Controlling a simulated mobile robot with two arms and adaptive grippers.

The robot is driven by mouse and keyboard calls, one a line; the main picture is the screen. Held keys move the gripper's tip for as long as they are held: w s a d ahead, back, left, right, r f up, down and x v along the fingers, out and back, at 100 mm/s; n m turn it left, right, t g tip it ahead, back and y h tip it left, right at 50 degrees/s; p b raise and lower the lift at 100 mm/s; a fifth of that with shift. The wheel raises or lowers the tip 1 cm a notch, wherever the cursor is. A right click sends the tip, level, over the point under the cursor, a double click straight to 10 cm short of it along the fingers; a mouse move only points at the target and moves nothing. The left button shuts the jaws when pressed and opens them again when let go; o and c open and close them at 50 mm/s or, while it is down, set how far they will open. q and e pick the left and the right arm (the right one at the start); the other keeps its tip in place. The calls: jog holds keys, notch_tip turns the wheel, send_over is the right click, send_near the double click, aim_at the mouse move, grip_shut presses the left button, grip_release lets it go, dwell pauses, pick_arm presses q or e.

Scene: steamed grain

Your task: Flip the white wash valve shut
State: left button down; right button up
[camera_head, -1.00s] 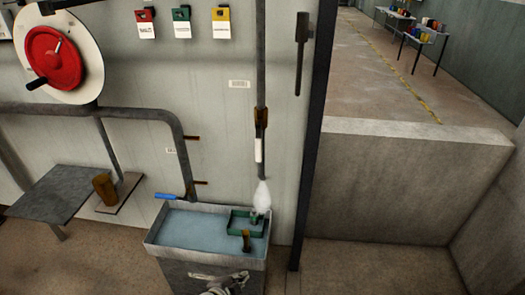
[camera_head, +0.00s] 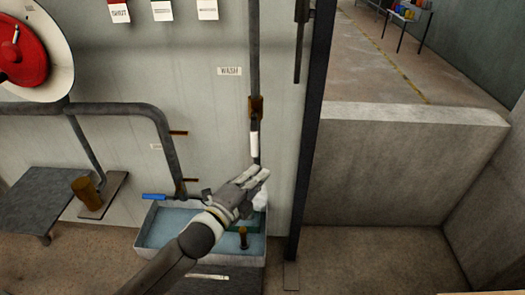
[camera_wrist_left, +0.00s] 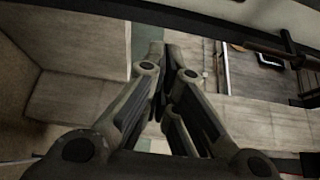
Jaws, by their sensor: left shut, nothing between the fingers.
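The white wash valve handle (camera_head: 254,144) hangs straight down along the vertical pipe (camera_head: 254,50), below a rusty brown fitting (camera_head: 255,107). A WASH label (camera_head: 230,71) is on the wall to its left. My left gripper (camera_head: 262,172) is shut and empty, its fingertips just below the handle in the picture; I cannot tell whether they touch the pipe. It also shows shut in the left wrist view (camera_wrist_left: 164,55), where I cannot make out the handle. A white plume (camera_head: 261,199) below the pipe end is partly hidden behind my gripper. My right gripper is not in view.
A water-filled trough (camera_head: 160,235) with a blue-handled lever (camera_head: 153,197) stands under the pipe. A dark post (camera_head: 306,150) rises just right of the pipe. A grey shelf (camera_head: 40,200) and a brown cup (camera_head: 85,189) are at the left.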

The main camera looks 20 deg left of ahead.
aim_at(254, 137)
pick_arm(q)
jog(key=shift+w, duration=0.1)
jog(key=p+x, duration=0.2)
jog(key=x, duration=0.8)
jog(key=a, duration=0.2)
jog(key=a+p, duration=0.1)
jog(key=a, duration=0.1)
jog(key=shift+s+a, duration=0.1)
jog(key=shift+s, duration=0.2)
jog(key=shift+w, duration=0.1)
